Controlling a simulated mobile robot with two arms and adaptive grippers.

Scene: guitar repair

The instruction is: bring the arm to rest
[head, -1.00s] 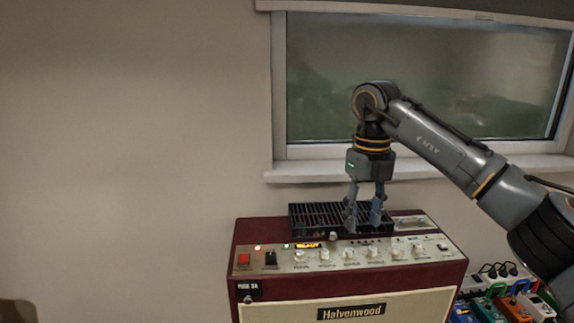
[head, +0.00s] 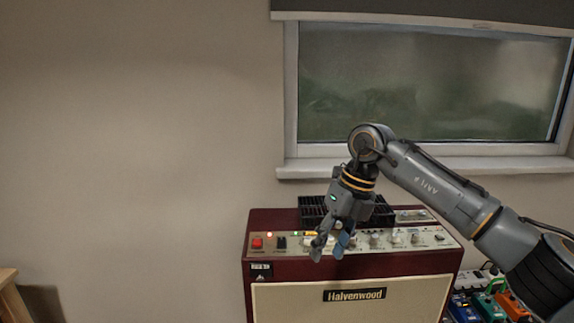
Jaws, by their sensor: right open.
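My right gripper (head: 331,246) hangs in front of the amplifier's control panel, tilted down and to the left. Its fingers are apart and nothing is between them. The dark red amplifier (head: 399,266) with a cream front stands below the window, and its panel is partly hidden behind the gripper. A red switch (head: 257,243) and a dark switch (head: 281,242) show to the left of the gripper. Several knobs (head: 414,238) show to its right. My left gripper is not in view.
A black grille (head: 313,209) sits on top of the amplifier. Several coloured pedals (head: 488,304) and a power strip (head: 466,279) lie to the right of the amplifier. A wooden edge (head: 9,297) shows at the lower left. The wall side on the left is clear.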

